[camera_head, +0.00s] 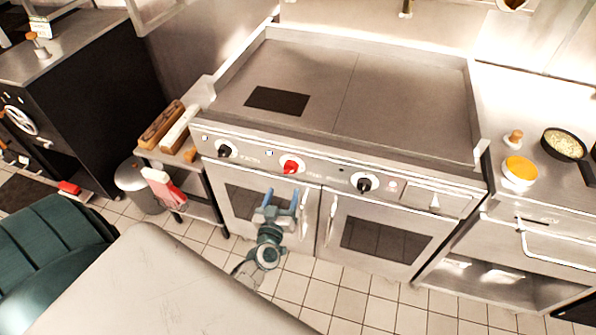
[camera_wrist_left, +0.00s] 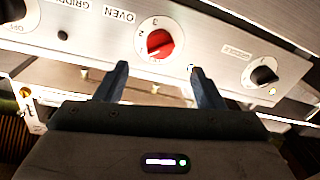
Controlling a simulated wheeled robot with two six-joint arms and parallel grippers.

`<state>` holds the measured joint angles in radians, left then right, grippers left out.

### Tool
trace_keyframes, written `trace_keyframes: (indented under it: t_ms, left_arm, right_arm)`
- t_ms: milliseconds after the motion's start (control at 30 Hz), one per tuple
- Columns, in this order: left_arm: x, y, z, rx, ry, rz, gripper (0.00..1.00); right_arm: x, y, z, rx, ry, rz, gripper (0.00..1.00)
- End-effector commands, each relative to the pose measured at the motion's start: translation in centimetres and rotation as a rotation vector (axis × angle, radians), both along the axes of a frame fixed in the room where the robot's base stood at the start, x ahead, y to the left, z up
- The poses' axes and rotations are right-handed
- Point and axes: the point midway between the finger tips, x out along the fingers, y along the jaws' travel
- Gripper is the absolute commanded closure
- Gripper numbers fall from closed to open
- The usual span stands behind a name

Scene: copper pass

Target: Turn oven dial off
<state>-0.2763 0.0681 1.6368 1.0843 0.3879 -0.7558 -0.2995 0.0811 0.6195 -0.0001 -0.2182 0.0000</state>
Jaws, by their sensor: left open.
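The oven dial is a red knob (camera_head: 290,167) on the front panel of the griddle range. In the left wrist view the red knob (camera_wrist_left: 160,43) sits on a white numbered disc, right of the word OVEN. My left gripper (camera_head: 282,197) is just below the red knob in the head view, in front of the oven doors. In the left wrist view my left gripper (camera_wrist_left: 158,72) is open and empty, its two fingers either side of the line to the knob and apart from it. My right gripper does not show.
Black knobs stand left (camera_head: 224,151) and right (camera_head: 364,185) of the red one. Oven door handles (camera_head: 332,207) stick out below the panel. A side shelf (camera_head: 205,180) with boards stands left, and a counter with a pan (camera_head: 563,143) right. Tiled floor is clear in front.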

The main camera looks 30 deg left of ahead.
Motion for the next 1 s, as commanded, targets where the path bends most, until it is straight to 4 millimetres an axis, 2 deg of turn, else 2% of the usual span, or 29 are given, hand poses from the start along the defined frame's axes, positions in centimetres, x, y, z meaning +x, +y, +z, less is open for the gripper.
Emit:
trace_keyframes:
  t_ms: [167,400,600,867,1000]
  left_arm:
    - [3.5,1.1,0.3,0.002,-0.002,-0.001,0.38]
    - [7.2,2.3,0.0,-0.001,-0.001,-0.002,0.38]
    - [8.5,2.8,0.0,-0.001,0.002,-0.001,0.38]
    - [8.6,2.8,0.0,0.0,0.001,-0.002,0.38]
    - [8.6,2.8,0.0,0.0,0.001,-0.002,0.61]
  right_arm:
    - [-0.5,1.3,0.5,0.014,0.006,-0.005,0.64]
    - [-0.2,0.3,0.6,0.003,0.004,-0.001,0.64]
    - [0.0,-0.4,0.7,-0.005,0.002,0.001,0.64]
    - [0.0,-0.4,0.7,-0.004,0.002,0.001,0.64]
    - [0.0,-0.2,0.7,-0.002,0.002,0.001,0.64]
